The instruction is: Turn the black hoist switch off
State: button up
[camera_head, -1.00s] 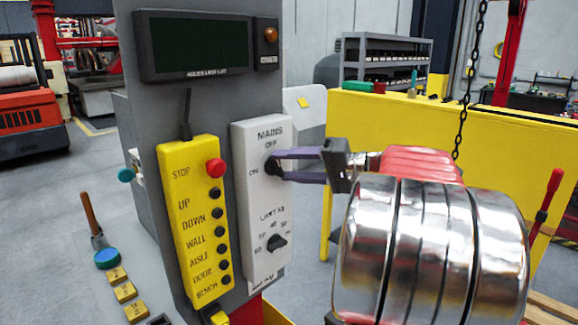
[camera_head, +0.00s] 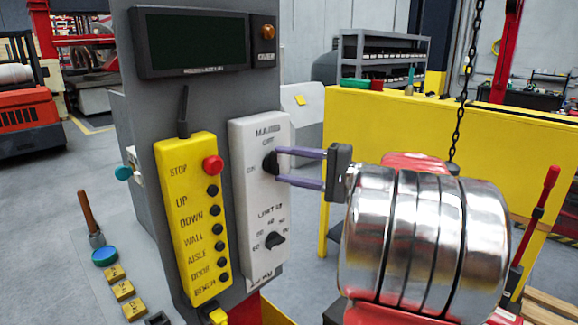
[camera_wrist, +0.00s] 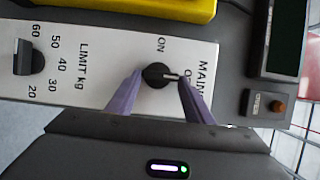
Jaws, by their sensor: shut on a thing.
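The black MAINS switch (camera_head: 269,163) is a round knob on the upper part of a white panel (camera_head: 250,205) with ON and OFF marks. It also shows in the wrist view (camera_wrist: 155,74), where its pale pointer line lies toward the OFF mark. My gripper (camera_head: 277,166) is at the knob, with one purple finger above and one below it. In the wrist view my gripper (camera_wrist: 161,77) has its fingertips on two opposite sides of the knob, shut on it. The fingertips hide part of the OFF lettering.
A second black knob (camera_head: 275,240), marked LIMIT kg, sits lower on the white panel. A yellow pendant (camera_head: 192,220) with a red STOP button (camera_head: 212,165) hangs to the left. A dark display (camera_head: 195,42) and an orange lamp (camera_head: 267,31) are above.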

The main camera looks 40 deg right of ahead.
jog(key=shift+d+f, duration=0.15)
jog(key=shift+f, duration=0.05)
jog(key=o, duration=1)
jog(key=shift+r, duration=0.1)
jog(key=shift+o, duration=0.2)
jog(key=v, duration=1.3)
jog(key=shift+s, duration=0.45)
jog(key=shift+d, duration=0.1)
